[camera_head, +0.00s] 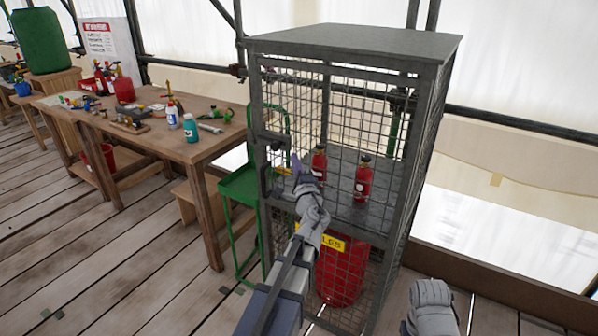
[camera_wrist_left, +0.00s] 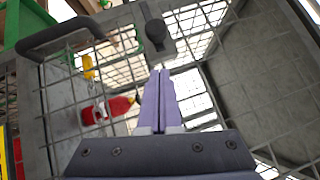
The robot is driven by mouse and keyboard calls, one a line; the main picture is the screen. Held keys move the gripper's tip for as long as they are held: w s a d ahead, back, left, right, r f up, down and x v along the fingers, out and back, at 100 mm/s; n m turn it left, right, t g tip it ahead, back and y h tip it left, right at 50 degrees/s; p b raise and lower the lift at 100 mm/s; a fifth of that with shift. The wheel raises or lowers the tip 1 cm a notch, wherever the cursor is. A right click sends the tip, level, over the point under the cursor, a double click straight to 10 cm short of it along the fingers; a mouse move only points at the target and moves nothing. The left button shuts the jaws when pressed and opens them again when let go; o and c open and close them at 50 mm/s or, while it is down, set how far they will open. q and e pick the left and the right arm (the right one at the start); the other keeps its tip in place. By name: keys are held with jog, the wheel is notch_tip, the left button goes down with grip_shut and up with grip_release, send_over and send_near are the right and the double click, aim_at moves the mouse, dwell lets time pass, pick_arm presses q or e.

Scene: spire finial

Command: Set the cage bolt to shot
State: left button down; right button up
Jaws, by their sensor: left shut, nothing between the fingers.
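The grey mesh cage (camera_head: 345,45) stands right of centre in the head view, its door facing me. A dark bolt fitting (camera_head: 272,138) sits on the door's left edge, above a dark pull handle (camera_head: 266,182). In the left wrist view a dark round knob on a bar, which looks like the bolt (camera_wrist_left: 155,30), is just beyond my fingertips; the curved handle (camera_wrist_left: 60,38) is to its left. My left gripper (camera_head: 296,160) is shut and empty in front of the door, its purple fingers (camera_wrist_left: 158,75) together. I cannot tell whether it touches the bolt.
Two red cylinders (camera_head: 362,180) stand on the cage shelf, and a larger red one (camera_head: 340,275) is below. A green cart (camera_head: 240,186) stands close to the cage's left. A wooden workbench (camera_head: 150,140) with tools and bottles is farther left. Plank floor is open at front left.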

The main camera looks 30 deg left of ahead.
pick_arm(q)
jog(key=a, duration=0.2)
jog(key=a+r, duration=0.1)
jog(key=a, duration=0.1)
jog(key=shift+w+p, duration=0.15)
jog(key=shift+p, duration=0.25)
jog(key=a, duration=0.4)
jog(key=shift+w, duration=0.2)
jog(key=shift+s+d+f, duration=0.1)
jog(key=shift+d+f, duration=0.1)
jog(key=shift+d, duration=0.3)
jog(key=b, duration=0.3)
send_near(275, 151)
jog(key=d, duration=0.1)
jog(key=s+d, duration=0.1)
jog(key=d+f, duration=0.1)
jog(key=d, duration=0.1)
jog(key=shift+s, duration=0.15)
